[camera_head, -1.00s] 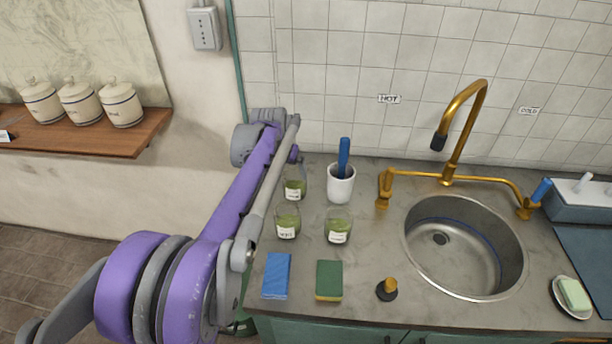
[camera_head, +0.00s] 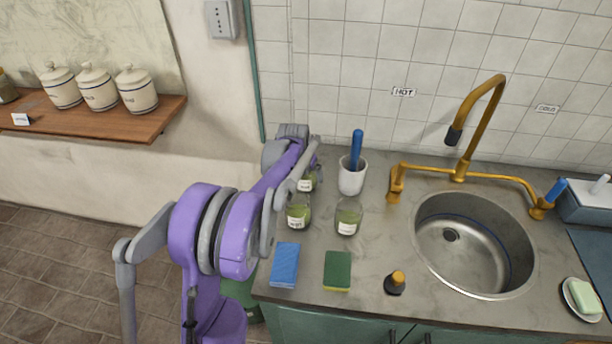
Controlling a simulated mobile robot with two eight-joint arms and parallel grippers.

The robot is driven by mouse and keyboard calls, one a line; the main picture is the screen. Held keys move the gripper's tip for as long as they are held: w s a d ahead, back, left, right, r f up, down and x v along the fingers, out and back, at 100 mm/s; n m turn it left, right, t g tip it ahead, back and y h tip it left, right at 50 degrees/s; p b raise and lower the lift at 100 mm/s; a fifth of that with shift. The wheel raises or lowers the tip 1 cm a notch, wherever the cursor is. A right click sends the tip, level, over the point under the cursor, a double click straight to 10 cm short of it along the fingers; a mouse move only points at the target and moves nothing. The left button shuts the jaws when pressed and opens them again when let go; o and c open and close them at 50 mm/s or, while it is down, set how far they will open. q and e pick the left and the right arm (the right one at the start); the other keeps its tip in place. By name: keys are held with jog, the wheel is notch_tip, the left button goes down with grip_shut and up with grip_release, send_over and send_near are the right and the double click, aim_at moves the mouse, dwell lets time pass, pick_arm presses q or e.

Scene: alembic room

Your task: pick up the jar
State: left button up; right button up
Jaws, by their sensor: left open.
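Three small glass jars with green contents and white labels stand on the grey counter. The front left jar (camera_head: 298,213) and the front right jar (camera_head: 347,217) show well. The rear jar (camera_head: 308,181) is partly hidden behind my left arm. My left gripper (camera_head: 316,163) is at the end of the purple and grey arm, above and close to the rear jar. It is open, but its fingers are mostly hidden by the wrist; I cannot tell if they touch the jar. My right gripper is not in view.
A white cup (camera_head: 352,178) with a blue-handled tool stands right of the rear jar. A blue sponge (camera_head: 285,265), a green sponge (camera_head: 337,271) and a dark stopper (camera_head: 395,284) lie in front. The sink (camera_head: 462,245) is to the right. Canisters (camera_head: 98,88) stand on a shelf.

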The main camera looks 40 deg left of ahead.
pick_arm(q)
jog(key=c, duration=1.2)
